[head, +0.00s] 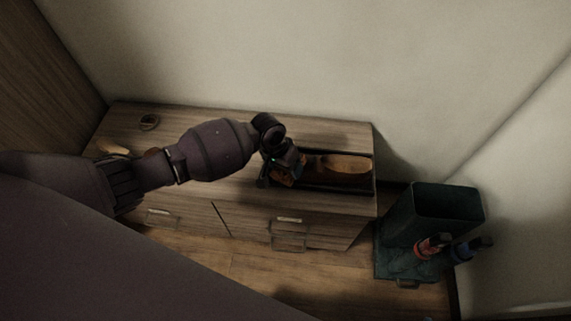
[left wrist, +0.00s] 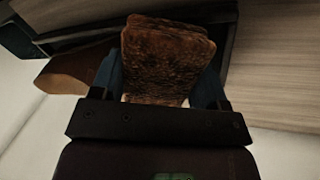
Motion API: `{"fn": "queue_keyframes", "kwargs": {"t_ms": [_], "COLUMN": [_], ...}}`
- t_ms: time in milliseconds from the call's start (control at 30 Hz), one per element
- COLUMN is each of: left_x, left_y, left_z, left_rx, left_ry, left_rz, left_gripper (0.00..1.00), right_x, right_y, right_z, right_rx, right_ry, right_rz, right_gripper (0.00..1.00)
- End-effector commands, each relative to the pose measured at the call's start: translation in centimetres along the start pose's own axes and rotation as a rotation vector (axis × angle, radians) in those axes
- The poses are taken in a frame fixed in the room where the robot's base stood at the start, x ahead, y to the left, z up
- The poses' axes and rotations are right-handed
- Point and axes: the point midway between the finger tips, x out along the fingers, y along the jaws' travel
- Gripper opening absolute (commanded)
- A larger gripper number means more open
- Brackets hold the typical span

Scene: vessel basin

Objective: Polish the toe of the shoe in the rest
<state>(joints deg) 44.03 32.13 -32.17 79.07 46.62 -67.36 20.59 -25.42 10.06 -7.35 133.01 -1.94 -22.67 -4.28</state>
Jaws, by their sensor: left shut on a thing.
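A brown shoe (head: 343,165) lies in a dark rest (head: 338,189) at the right end of the wooden cabinet top. My left gripper (head: 285,167) is over the left end of the rest, in front of part of the shoe. In the left wrist view my left gripper (left wrist: 160,85) is shut on a rough brown block-like brush (left wrist: 165,55), held between its blue fingers. The tan shoe part (left wrist: 72,70) shows beside the left finger. Whether the brush touches the shoe cannot be told. My right gripper is not in view.
A small round tin (head: 149,121) sits at the back left of the cabinet top (head: 215,112). A pale object (head: 112,148) lies at the left, partly behind my arm. A dark green bin-like stand (head: 432,212) with red and blue items stands on the floor at right.

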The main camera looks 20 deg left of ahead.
Motion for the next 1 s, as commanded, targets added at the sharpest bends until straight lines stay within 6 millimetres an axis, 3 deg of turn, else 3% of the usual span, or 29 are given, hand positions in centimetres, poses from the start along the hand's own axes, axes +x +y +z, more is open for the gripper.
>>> {"fn": "queue_keyframes", "kwargs": {"t_ms": [1000], "left_x": [0.3], "left_y": [-2.5], "left_z": [-5.2], "left_rx": [-0.002], "left_ry": [-0.001], "left_rz": [-0.002], "left_gripper": [0.5], "right_x": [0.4], "right_y": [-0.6], "right_z": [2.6], "right_rx": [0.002], "right_ry": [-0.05], "right_rz": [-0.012], "right_gripper": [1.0]}}
